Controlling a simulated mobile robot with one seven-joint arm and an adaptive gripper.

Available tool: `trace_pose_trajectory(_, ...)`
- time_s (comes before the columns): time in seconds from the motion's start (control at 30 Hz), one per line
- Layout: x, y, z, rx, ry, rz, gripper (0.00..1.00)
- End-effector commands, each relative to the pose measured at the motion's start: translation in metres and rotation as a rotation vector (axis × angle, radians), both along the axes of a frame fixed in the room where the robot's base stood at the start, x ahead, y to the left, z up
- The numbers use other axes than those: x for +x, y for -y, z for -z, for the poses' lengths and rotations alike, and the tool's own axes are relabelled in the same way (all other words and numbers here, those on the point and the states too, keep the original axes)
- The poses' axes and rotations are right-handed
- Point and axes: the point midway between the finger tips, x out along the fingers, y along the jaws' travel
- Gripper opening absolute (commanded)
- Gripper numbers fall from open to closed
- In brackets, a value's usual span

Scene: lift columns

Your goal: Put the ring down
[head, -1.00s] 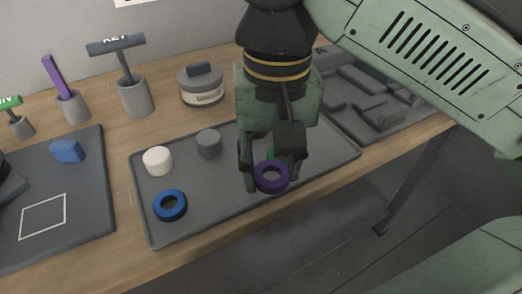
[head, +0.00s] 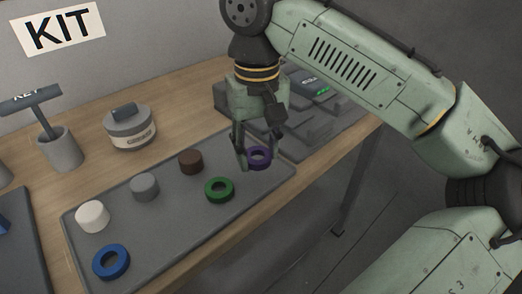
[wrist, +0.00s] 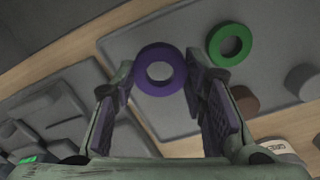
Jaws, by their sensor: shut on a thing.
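The purple ring (head: 259,158) is at the tip of my gripper (head: 245,160), over the right end of the grey tray (head: 160,235). My gripper is shut on it. In the wrist view the ring (wrist: 160,70) sits between the two fingertips (wrist: 161,90), with tray surface showing through its hole. I cannot tell whether its underside touches the tray. A green ring (head: 219,189) lies on the tray, left of and nearer than the purple one. A blue ring (head: 111,262) lies at the tray's near left end.
A white cylinder (head: 92,216), a grey cylinder (head: 145,187) and a brown cylinder (head: 190,161) stand along the tray's back side. A lidded round container (head: 129,130) stands behind. Grey moulded trays (head: 300,110) lie right of and behind my gripper. Bare tray lies between the rings.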

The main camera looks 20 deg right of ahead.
Motion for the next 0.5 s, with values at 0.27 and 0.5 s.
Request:
trace_pose_trajectory(0.27, 0.014, 0.015, 0.009, -0.003, -0.001, 0.000, 0.06)
trace_pose_trajectory(0.5, 0.014, 0.015, 0.036, -0.002, 0.000, 0.001, 0.06)
